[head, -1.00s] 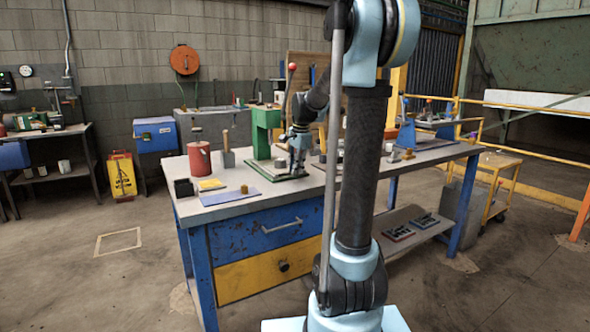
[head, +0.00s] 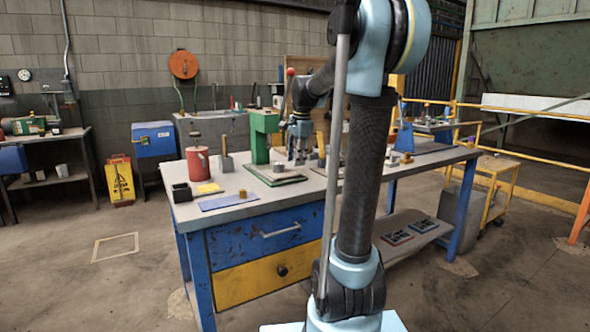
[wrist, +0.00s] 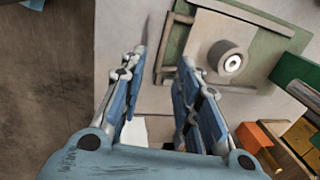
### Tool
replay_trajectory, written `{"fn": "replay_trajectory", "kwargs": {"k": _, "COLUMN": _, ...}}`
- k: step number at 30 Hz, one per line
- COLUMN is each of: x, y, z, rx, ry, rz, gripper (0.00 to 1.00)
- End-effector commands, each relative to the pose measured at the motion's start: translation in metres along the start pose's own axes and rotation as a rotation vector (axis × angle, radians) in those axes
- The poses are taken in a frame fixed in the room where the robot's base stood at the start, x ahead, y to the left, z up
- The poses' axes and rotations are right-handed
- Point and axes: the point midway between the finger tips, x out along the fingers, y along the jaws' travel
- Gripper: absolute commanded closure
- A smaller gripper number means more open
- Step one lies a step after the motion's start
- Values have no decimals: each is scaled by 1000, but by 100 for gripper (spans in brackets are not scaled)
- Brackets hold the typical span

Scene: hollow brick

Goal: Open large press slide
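The green press (head: 260,138) stands on the workbench, with a red-knobbed lever on top. Its low green base (head: 272,180) carries a grey cylinder (head: 280,168). In the wrist view the slide shows as a pale square plate (wrist: 204,38) on the green base, with the round cylinder (wrist: 226,60) on it. A bar-like handle (wrist: 172,50) runs along the plate's left side. My gripper (head: 301,152) is to the right of the press, above the bench. In the wrist view my gripper (wrist: 160,62) is open and empty, its fingertips close to the bar; contact cannot be told.
A red can (head: 197,164), a dark box (head: 182,192), a blue sheet (head: 226,202) and a yellow pad (head: 209,188) lie left of the press. A green block (wrist: 298,75) and orange-yellow blocks (wrist: 275,145) are right of my fingers.

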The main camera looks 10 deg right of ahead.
Motion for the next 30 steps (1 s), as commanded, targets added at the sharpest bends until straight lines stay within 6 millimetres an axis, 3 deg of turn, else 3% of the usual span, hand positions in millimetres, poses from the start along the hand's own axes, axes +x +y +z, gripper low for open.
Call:
{"fn": "replay_trajectory", "kwargs": {"k": 6, "x": -35, "y": 0, "z": 0, "rx": 1, "ry": 0, "rz": 0, "gripper": 70}}
{"fn": "replay_trajectory", "kwargs": {"k": 12, "x": -52, "y": -1, "z": -1, "rx": 1, "ry": 0, "rz": 0, "gripper": 70}}
{"fn": "replay_trajectory", "kwargs": {"k": 25, "x": -55, "y": 0, "z": 0, "rx": -1, "ry": 0, "rz": 0, "gripper": 70}}
{"fn": "replay_trajectory", "kwargs": {"k": 30, "x": -51, "y": 21, "z": 5, "rx": -60, "ry": 4, "rz": 1, "gripper": 70}}
